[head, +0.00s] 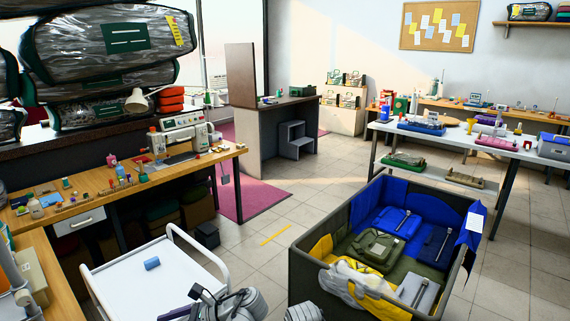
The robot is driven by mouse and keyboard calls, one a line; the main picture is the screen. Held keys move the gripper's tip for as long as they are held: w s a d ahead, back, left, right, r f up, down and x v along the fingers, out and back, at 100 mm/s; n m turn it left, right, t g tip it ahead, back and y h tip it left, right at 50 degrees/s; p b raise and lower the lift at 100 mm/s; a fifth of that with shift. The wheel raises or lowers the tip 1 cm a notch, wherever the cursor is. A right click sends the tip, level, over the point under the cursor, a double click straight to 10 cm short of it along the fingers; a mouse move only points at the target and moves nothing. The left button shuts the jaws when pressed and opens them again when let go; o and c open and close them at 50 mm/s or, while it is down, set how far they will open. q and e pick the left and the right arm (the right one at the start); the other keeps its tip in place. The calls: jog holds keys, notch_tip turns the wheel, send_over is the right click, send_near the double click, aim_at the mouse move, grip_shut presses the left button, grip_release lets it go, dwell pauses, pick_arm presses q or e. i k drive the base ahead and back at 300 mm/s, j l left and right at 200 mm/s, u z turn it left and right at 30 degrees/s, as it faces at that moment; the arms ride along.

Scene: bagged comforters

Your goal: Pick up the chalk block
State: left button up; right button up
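A small blue block (152,263) lies alone on the white cart top (125,285) at the lower left. It may be the chalk block, but I cannot tell for sure. My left gripper (186,301) is at the bottom edge, beside the cart's near right corner. Its dark fingers look apart with nothing between them, to the right of and nearer than the blue block. Part of my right arm shows at the bottom edge, but its gripper is out of frame.
A grey bin (310,275) with folded blue, yellow and olive bags stands at the right. A wooden sewing table (100,190) with a sewing machine (185,133) and several small items is behind the cart. The cart has a raised rail (200,245). Tiled floor is free between cart and bin.

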aim_at(151, 262)
jog(key=k+j, duration=0.7)
jog(key=j, duration=0.2)
